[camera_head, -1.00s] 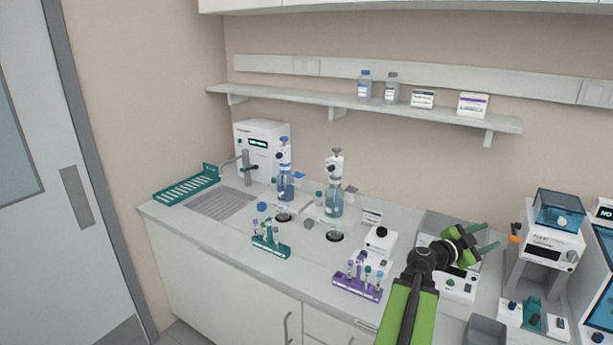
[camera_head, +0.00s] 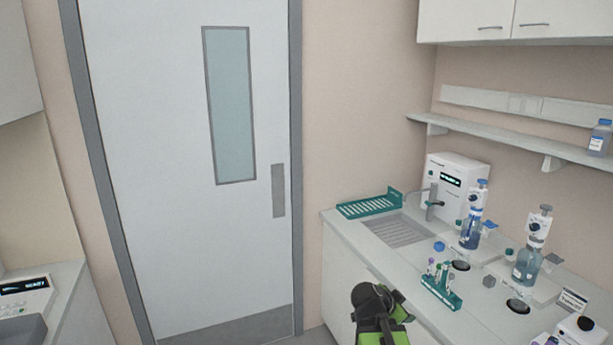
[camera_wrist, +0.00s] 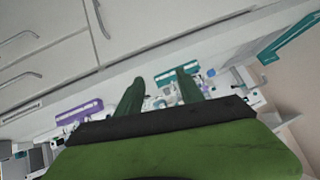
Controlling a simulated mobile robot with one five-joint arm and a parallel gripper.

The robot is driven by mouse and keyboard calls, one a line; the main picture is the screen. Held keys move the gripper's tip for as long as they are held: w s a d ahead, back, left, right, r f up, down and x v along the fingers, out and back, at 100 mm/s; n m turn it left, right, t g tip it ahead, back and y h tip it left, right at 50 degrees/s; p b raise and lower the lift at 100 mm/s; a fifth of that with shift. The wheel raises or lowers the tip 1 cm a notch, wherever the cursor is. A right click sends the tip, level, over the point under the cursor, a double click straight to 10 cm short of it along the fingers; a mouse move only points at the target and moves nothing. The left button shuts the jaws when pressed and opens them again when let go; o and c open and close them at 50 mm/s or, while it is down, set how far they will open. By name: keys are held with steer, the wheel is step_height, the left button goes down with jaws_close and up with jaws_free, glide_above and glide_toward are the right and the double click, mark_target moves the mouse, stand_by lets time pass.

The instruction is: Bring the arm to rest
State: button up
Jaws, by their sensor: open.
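My arm, green and black, shows at the bottom of the head view, in front of the counter's left end. My gripper shows in the wrist view (camera_wrist: 158,92), its two dark green fingers apart with nothing between them. Beyond the fingers lie a teal tube rack (camera_wrist: 178,74) and a purple rack (camera_wrist: 80,112) on the counter. In the head view the teal rack (camera_head: 441,291) stands upright on the counter with several tubes in it, to the right of my arm. The fingertips are not clear in the head view.
A grey door (camera_head: 190,170) fills the left. The counter (camera_head: 385,262) holds a drain grid (camera_head: 397,230), a white machine (camera_head: 455,190) and two bottle-top dispensers (camera_head: 471,228), (camera_head: 527,262). A wall shelf (camera_head: 490,135) hangs above. Another counter stands at far left.

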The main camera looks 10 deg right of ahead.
steer(key=s+a+f+n+g+y, duration=0.1)
steer(key=s+a+f+n+y, duration=0.1)
steer(key=a+n, duration=0.3)
steer(key=s+a+f+n+g+y, duration=0.2)
steer(key=a+n, duration=0.3)
steer(key=a, duration=0.5)
steer(key=s+a+f+n+g+y, duration=0.1)
steer(key=s+a+f+n+y, duration=0.3)
steer(key=a, duration=0.4)
steer(key=shift+s+n+g+y, duration=0.3)
steer(key=shift+s+n+g, duration=0.1)
steer(key=shift+n, duration=0.4)
steer(key=shift+w+a+f, duration=0.1)
steer(key=shift+c, duration=0.4)
